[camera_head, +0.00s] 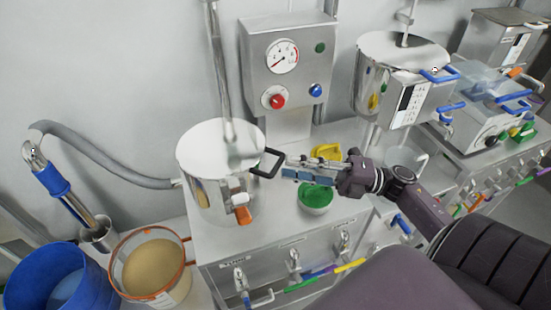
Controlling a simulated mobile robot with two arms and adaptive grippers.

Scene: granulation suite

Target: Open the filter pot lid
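The steel pot (203,190) with a flat round lid (210,145) stands at the left end of the bench; I take it for the filter pot. The lid looks closed. A black loop handle (266,164) sticks out from its right side, and an orange-tipped latch (241,208) is on its front. My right gripper (286,168) reaches in from the right, with its fingertips at the handle's outer end. Whether its fingers grip the handle is unclear. My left gripper is out of view.
A gauge box (287,65) stands behind. A second steel pot (388,60) is at the right.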

